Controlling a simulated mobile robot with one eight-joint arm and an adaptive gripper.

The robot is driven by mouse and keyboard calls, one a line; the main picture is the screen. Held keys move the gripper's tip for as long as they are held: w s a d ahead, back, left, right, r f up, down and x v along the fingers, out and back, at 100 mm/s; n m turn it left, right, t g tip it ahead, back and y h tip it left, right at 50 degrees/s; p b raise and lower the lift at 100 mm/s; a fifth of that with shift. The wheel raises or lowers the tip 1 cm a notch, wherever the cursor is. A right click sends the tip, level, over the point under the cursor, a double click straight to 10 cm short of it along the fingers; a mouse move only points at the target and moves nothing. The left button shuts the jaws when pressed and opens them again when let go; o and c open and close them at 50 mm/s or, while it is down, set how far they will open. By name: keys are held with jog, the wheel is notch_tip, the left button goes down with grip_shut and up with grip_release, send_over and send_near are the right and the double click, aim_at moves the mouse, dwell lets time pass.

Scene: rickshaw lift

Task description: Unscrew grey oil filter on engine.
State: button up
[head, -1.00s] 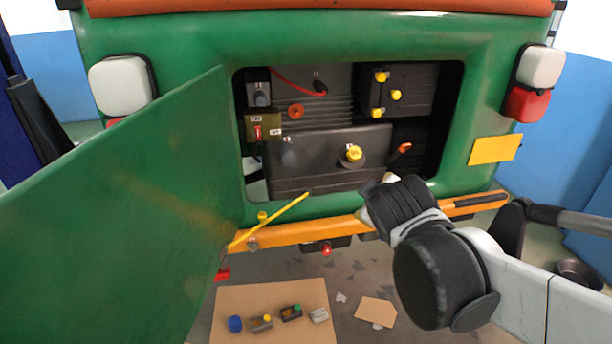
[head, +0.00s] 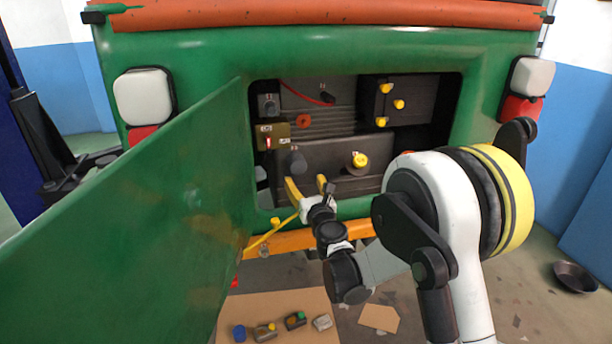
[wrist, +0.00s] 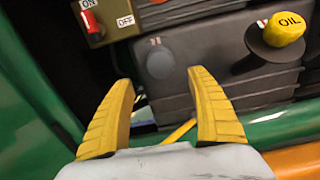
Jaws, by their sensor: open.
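The grey oil filter (head: 298,162) is a dark grey round knob on the left part of the engine block's front (head: 330,152). In the wrist view the filter (wrist: 160,63) lies ahead, between and beyond the two yellow fingertips. My gripper (head: 307,182) is open and empty, just below and in front of the filter; it also shows in the wrist view (wrist: 163,82). The fingers look apart from the filter. A yellow OIL cap (head: 360,160) is to the filter's right, and it is large in the wrist view (wrist: 283,28).
A switch box marked ON and OFF (head: 272,136) sits above left of the filter. The open green door (head: 130,225) stands on the left. An orange bumper (head: 283,243) runs below the opening.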

aim_at(299, 169)
jog(key=shift+m, duration=0.3)
jog(key=p+x, duration=0.2)
jog(key=x, duration=0.7)
jog(key=shift+w, duration=0.35)
jog(key=m, duration=0.3)
jog(key=shift+s+r+p, duration=0.1)
jog(key=shift+p, duration=0.25)
jog(key=m+p, duration=0.1)
jog(key=m, duration=0.2)
jog(key=shift+m, duration=0.3)
jog(key=shift+m+b, duration=0.45)
jog(key=shift+m, duration=0.35)
jog(key=m+b, duration=0.1)
jog(key=m, duration=0.2)
jog(key=shift+f, duration=0.25)
jog(key=m+b, duration=0.1)
jog(key=m, duration=0.4)
jog(key=shift+r+m, duration=0.15)
jog(key=shift+m, duration=0.15)
